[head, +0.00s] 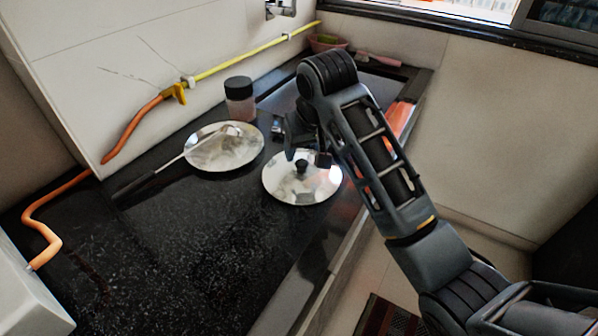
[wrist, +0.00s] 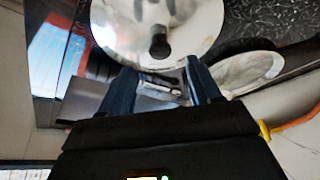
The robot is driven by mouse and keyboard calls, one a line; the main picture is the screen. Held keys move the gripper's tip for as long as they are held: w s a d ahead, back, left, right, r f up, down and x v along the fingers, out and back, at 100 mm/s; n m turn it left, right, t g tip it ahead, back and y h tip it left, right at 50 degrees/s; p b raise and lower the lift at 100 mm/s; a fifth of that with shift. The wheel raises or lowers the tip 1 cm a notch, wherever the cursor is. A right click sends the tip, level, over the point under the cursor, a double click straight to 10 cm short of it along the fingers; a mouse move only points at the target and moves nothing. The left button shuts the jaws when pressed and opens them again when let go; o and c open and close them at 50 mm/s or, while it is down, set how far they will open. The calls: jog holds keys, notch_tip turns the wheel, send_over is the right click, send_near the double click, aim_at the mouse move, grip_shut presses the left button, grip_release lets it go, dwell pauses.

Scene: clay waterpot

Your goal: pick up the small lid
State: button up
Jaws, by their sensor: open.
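A round shiny metal lid (head: 279,187) with a black knob (head: 302,166) lies on the dark counter in the head view. My gripper (head: 307,156) is over the far part of this lid, close to the knob. In the wrist view the lid (wrist: 205,22) fills the top, and its knob (wrist: 159,46) stands just beyond the gap between the open fingers (wrist: 162,82). Nothing is held. The gripper is partly hidden by my arm in the head view.
A second shiny disc (head: 236,152) lies to the left, with a long dark-handled utensil (head: 150,180) across it. A black-capped jar (head: 239,103) stands behind. An orange and yellow hose (head: 135,122) runs along the wall. The front left counter (head: 180,250) is clear.

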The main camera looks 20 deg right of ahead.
aim_at(302, 162)
jog(key=x, duration=0.4)
jog(key=shift+s+a+f, duration=0.1)
jog(key=shift+f, duration=0.15)
grip_shut()
dwell(0.4)
